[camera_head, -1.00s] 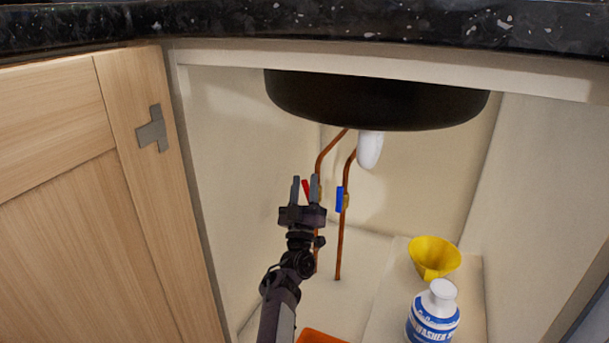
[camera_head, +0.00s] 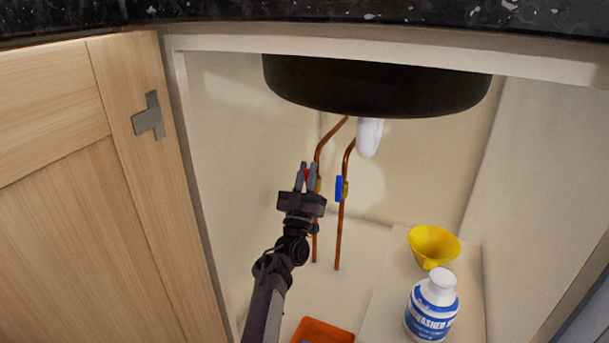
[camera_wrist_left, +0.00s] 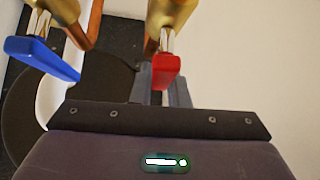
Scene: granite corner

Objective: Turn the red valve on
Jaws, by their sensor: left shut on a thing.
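The red valve handle (camera_wrist_left: 166,72) sits on a brass valve body (camera_wrist_left: 172,14) in the left wrist view, and only a bit of its red (camera_head: 306,175) shows in the head view. My left gripper (camera_head: 307,172) reaches into the cabinet from below and is shut on the red valve handle, with the fingers on either side of it. The blue valve handle (camera_head: 339,188) is on the copper pipe to the right, apart from the gripper; it also shows in the left wrist view (camera_wrist_left: 42,58). My right gripper is not in view.
A dark sink basin (camera_head: 375,85) hangs above, with a white drain pipe (camera_head: 369,138). A yellow funnel (camera_head: 433,245) and white-blue bottle (camera_head: 432,306) stand at right. An orange container (camera_head: 322,332) is at the bottom. The cabinet door (camera_head: 95,200) is at left.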

